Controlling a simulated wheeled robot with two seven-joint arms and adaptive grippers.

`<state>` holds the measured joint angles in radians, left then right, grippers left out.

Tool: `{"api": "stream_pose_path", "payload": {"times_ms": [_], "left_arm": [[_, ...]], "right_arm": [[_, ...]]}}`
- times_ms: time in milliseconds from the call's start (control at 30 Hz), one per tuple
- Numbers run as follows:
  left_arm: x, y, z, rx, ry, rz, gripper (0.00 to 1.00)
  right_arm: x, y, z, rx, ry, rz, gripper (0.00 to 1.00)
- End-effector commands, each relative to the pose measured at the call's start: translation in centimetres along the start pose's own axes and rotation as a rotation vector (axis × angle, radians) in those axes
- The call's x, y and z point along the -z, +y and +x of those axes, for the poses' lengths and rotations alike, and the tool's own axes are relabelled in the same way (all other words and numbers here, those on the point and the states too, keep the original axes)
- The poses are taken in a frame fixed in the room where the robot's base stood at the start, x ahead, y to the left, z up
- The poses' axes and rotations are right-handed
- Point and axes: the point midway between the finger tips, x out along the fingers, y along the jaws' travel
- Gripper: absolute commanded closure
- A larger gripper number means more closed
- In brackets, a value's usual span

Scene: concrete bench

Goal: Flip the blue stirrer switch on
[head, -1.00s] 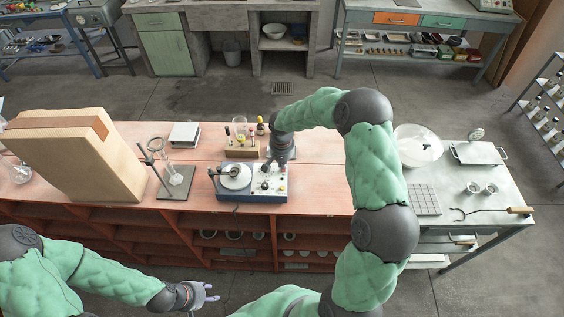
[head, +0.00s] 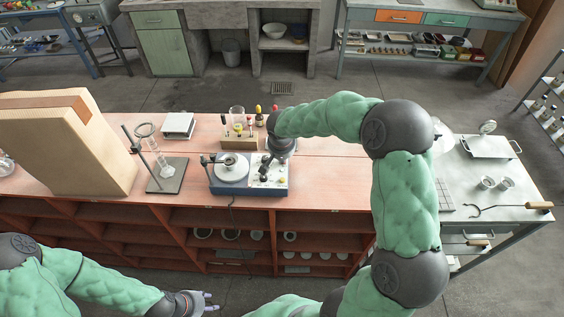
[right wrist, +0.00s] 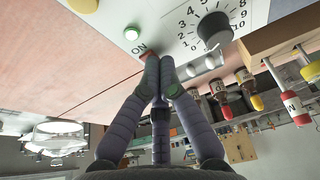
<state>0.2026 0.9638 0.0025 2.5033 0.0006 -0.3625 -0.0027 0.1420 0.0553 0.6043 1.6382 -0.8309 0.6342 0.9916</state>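The blue stirrer (head: 235,189) stands on the wooden bench, with a round white plate and a pale control panel. My left gripper (head: 210,301) is open and empty, low in front of the bench.
A rack of bottles (head: 238,142) stands just behind the stirrer. A stand with glassware (head: 167,178) and a large wooden block (head: 70,140) are to its left. A white balance (head: 178,125) sits behind the stand. The bench right of the stirrer is partly clear.

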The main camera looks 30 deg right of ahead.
Motion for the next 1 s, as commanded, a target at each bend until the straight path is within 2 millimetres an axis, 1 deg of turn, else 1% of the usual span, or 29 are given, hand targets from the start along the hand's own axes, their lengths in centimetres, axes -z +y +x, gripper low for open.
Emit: {"api": "stream_pose_path", "payload": {"times_ms": [33, 100, 300, 833, 1000], "left_arm": [[0.0, -0.4, 1.1, 0.000, 0.000, 0.000, 0.60], [0.1, -0.6, 1.8, 0.000, 0.000, 0.000, 0.60], [0.1, -1.1, 3.2, 0.000, 0.000, 0.000, 0.60], [0.1, -1.2, 3.4, 0.000, 0.000, 0.000, 0.60], [0.1, -1.2, 3.4, 0.000, 0.000, 0.000, 0.60]], "right_arm": [[-0.3, 0.0, 0.5, 0.000, 0.008, -0.001, 1.00], [-0.5, 0.0, 0.5, 0.000, 0.015, 0.000, 1.00], [-1.1, 0.0, 0.5, -0.001, 0.010, -0.001, 1.00], [-1.3, 0.0, 0.4, -0.003, 0.004, -0.003, 1.00], [-0.9, 0.1, 0.6, -0.004, 0.004, -0.002, 1.00]]}}
